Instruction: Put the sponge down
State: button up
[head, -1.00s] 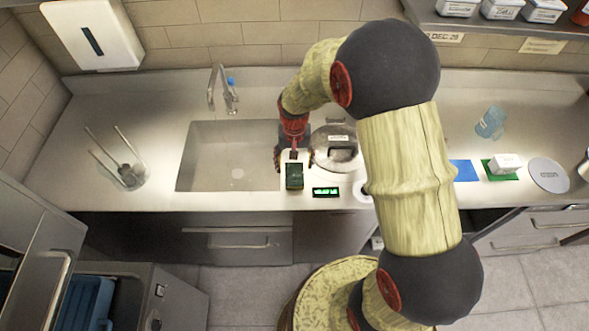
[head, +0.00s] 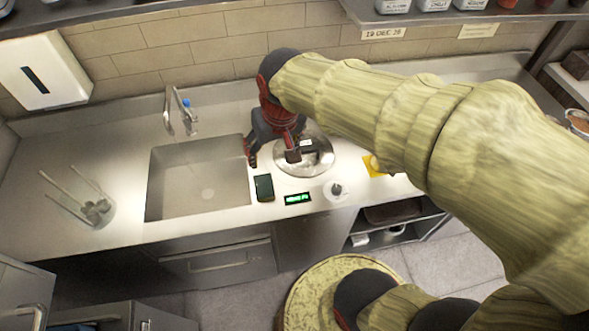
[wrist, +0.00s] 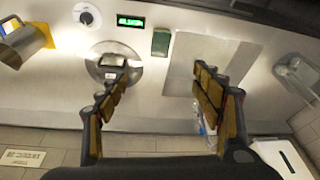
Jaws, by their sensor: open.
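The sponge (head: 264,188), a dark green block, lies on the steel counter between the sink and a small green-lit display. It also shows in the wrist view (wrist: 161,42), lying apart from my fingers. My gripper (head: 272,156) is open and empty, behind the sponge and above the counter, between the sink and the round lid. In the wrist view my two fingers (wrist: 160,74) are spread wide with nothing between them.
The sink (head: 200,182) is left of the sponge. The green-lit display (head: 297,198) is close on its right. The round metal lid (head: 318,165) with a dark handle is behind, partly covered by my gripper. A glass holding utensils (head: 95,212) stands far left.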

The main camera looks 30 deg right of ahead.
jog(key=s+r+n+t, duration=0.1)
jog(key=s+r, duration=0.3)
jog(key=s, duration=0.6)
jog(key=shift+s+r+t, duration=0.35)
jog(key=shift+t, duration=0.25)
notch_tip(320, 180, down, 9)
jog(key=b, duration=0.9)
jog(key=shift+o, duration=0.5)
jog(key=shift+r, duration=0.15)
